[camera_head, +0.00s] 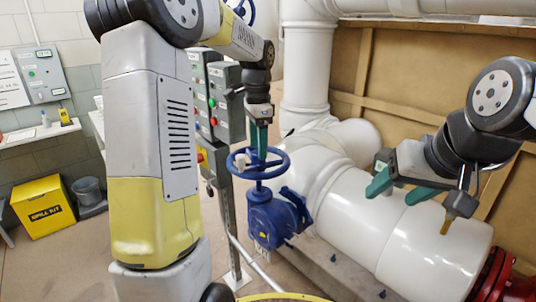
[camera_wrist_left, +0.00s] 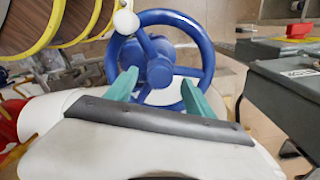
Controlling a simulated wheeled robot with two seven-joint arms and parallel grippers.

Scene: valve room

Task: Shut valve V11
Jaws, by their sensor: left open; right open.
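A blue handwheel valve (camera_head: 262,212) stands on the large white pipe in the head view; no V11 tag is readable. Its wheel (camera_head: 280,172) lies roughly level. My left gripper (camera_head: 259,155) points down at the wheel from above, its green fingers overlapping the wheel's middle. In the left wrist view the wheel (camera_wrist_left: 206,50) shows beyond the two open fingers (camera_wrist_left: 160,78), which appear on either side of the hub. I cannot tell whether they touch it. A white ball knob (camera_wrist_left: 126,22) is at the wheel's rim. My right gripper (camera_head: 389,198) is open and empty over the white pipe.
Grey control boxes (camera_head: 227,103) with coloured buttons stand just behind and left of the valve. A second blue wheel (camera_head: 243,12) is at the top. A yellow spill kit box (camera_head: 43,207) and a grey bucket (camera_head: 88,193) are on the floor at left. A red flange (camera_head: 492,275) is at lower right.

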